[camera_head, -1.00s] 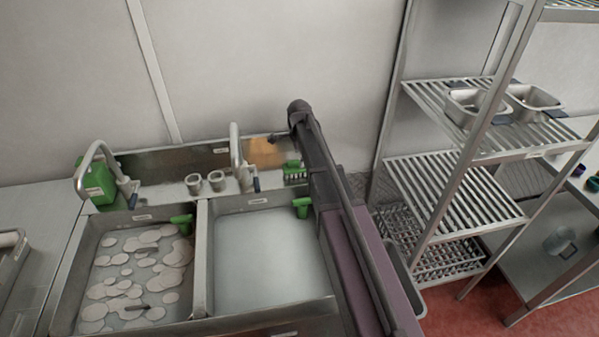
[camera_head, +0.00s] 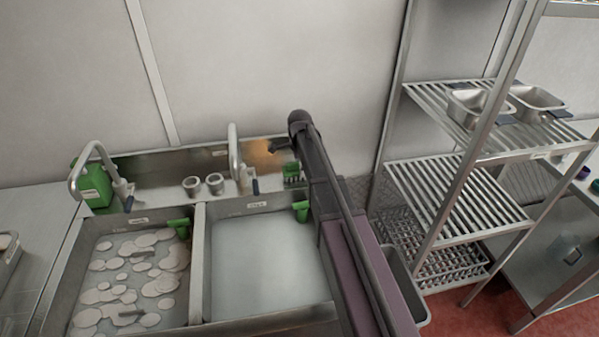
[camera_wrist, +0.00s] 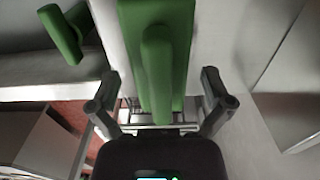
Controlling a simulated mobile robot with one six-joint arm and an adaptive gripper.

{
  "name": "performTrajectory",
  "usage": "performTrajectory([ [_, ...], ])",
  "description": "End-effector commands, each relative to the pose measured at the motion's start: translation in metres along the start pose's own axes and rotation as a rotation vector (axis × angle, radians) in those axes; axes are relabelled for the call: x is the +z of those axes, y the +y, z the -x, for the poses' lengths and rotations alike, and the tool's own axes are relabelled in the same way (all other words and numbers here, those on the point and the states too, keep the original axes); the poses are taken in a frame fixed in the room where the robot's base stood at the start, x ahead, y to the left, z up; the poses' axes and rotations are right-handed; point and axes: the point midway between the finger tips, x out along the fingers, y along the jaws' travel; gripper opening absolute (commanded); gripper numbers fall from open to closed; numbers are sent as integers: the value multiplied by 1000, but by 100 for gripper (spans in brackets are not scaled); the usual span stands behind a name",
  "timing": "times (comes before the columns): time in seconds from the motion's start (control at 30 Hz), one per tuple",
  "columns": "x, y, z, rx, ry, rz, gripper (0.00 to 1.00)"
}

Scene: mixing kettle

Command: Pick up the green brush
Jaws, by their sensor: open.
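The green brush (camera_head: 291,171) stands on the back ledge of the sink, right of the tap, with its bristles toward the basins. My arm partly hides it in the head view. In the wrist view the brush (camera_wrist: 180,50) is large, and its raised green handle (camera_wrist: 156,75) reaches down between my fingers. My gripper (camera_wrist: 160,88) is open, one finger on each side of the handle, with visible gaps at both sides. In the head view only a dark part of my gripper shows, just above and left of the brush.
A green fitting (camera_head: 301,211) hangs at the right basin (camera_head: 262,262) and another (camera_head: 180,227) at the left basin, which holds several pale discs. A tap (camera_head: 235,160) stands left of the brush. Two metal cups (camera_head: 203,185) and a green canister (camera_head: 95,185) are farther left. A rack (camera_head: 455,190) stands right.

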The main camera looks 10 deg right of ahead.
Motion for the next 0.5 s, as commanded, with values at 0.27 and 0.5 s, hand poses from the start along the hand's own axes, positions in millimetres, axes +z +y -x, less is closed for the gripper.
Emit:
performTrajectory([
  [0.27, 0, 0, 0, 0, 0, 0, 52],
  [0.5, 0, 0, 0, 0, 0, 0, 14],
])
